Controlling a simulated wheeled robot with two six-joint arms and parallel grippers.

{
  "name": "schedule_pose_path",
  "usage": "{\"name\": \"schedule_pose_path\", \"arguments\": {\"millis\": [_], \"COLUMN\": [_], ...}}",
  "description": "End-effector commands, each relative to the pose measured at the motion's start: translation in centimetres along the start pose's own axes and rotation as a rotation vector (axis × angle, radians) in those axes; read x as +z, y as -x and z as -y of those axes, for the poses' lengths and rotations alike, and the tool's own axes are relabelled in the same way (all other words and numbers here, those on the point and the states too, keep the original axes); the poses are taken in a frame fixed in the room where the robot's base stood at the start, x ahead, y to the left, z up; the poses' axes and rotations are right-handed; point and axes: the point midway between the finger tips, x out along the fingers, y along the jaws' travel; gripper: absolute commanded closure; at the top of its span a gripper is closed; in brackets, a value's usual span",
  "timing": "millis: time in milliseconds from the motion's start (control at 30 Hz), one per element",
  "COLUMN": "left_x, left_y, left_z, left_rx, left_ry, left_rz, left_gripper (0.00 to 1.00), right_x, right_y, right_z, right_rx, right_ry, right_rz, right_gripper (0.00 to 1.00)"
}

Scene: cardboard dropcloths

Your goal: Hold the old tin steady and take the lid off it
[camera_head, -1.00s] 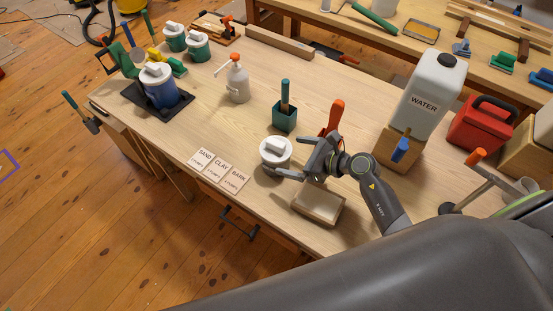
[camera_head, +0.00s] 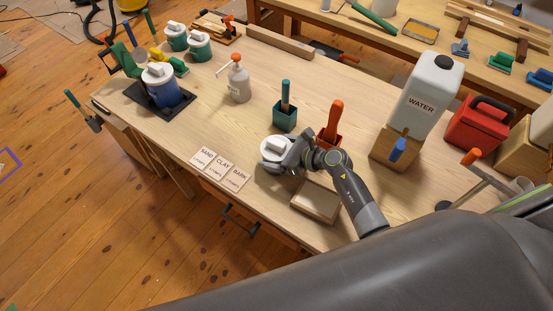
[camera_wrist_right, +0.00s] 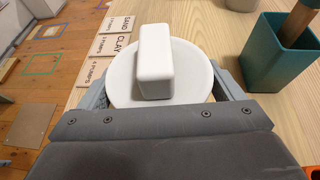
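A tin with a round white lid (camera_head: 277,149) and a white block handle stands near the front edge of the workbench. In the right wrist view the lid (camera_wrist_right: 190,72) fills the middle and hides the tin's body. My right gripper (camera_head: 285,160) is at this tin, its fingers spread wide on either side of the lid in the wrist view (camera_wrist_right: 160,85). I cannot tell whether they touch the tin. A blue tin (camera_head: 163,88) with a similar white lid stands on a black tray at the left. My left gripper is not in view.
A shallow box (camera_head: 315,202) sits just in front of my right arm. A teal holder (camera_head: 285,115), a red holder (camera_head: 331,137) and a water container (camera_head: 428,88) stand behind.

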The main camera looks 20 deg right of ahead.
Motion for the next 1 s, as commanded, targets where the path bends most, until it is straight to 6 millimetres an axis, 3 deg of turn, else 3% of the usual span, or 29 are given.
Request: {"name": "schedule_pose_path", "arguments": {"millis": [33,300,633,1000], "left_x": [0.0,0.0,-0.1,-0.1], "left_y": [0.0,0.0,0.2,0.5], "left_z": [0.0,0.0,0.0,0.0], "left_rx": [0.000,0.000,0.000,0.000], "left_ry": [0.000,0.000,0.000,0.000], "left_rz": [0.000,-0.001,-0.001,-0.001], "left_gripper": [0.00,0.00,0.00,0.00], "right_x": [0.0,0.1,1.1,6.9], "right_y": [0.0,0.0,0.4,2.9], "right_z": [0.0,0.0,0.1,0.0], "right_rx": [0.000,0.000,-0.001,-0.001], "right_ry": [0.000,0.000,0.003,0.005], "right_rz": [0.000,0.002,0.004,0.004], "right_gripper": [0.20,0.52,0.53,0.53]}}
